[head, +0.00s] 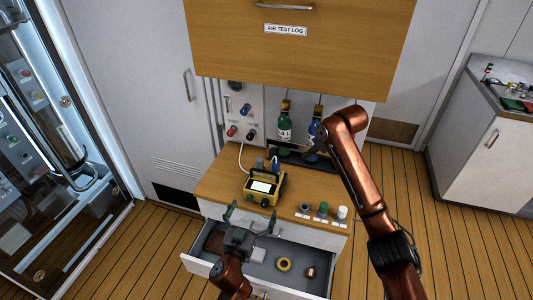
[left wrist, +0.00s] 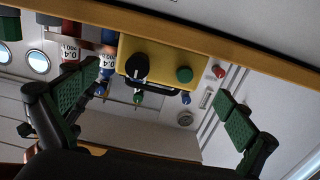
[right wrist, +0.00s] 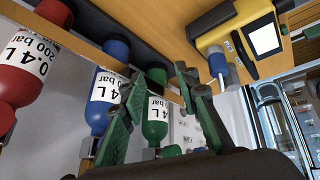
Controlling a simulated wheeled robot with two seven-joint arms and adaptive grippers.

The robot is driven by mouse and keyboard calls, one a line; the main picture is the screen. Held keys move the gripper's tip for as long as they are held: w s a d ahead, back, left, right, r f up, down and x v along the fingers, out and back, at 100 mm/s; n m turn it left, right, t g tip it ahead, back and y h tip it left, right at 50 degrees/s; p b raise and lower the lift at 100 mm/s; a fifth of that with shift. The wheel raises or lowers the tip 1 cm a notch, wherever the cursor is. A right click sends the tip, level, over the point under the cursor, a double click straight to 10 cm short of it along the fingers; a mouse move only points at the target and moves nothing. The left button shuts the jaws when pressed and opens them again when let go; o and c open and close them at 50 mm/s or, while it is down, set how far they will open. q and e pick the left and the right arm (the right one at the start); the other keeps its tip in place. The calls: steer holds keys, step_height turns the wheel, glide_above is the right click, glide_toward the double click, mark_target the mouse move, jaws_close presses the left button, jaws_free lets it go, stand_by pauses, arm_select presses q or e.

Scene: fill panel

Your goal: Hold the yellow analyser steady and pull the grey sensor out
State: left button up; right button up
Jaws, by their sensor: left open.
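The yellow analyser (head: 260,192) stands on the wooden worktop in the head view, its pale screen facing up. A grey cylinder (head: 260,163), apparently the sensor, shows at its back; a grey capped end with a blue part also shows in the right wrist view (right wrist: 229,76). My left gripper (head: 248,212) is open and empty just in front of the analyser. In the left wrist view the analyser (left wrist: 160,55) lies beyond the spread fingers.
An open drawer (head: 200,266) below the worktop holds a yellow ring (head: 284,264) and small items. Jars (head: 323,208) line the worktop's front right. Gas bottles, including a green one (right wrist: 156,110) and a blue one (right wrist: 101,105), hang behind. A wooden cabinet (head: 340,55) overhangs.

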mark_target(259, 197)
steer(key=a+m, duration=0.1)
steer(key=a, duration=0.4)
steer(key=s+a+m, duration=0.1)
steer(key=a, duration=0.5)
steer(key=s+a+r+m, duration=0.1)
steer(key=a, duration=0.4)
steer(key=shift+a+r, duration=0.1)
steer(key=shift+a, duration=0.05)
arm_select(q)
steer(key=shift+x, duration=3.85)
steer(key=shift+c, duration=0.4)
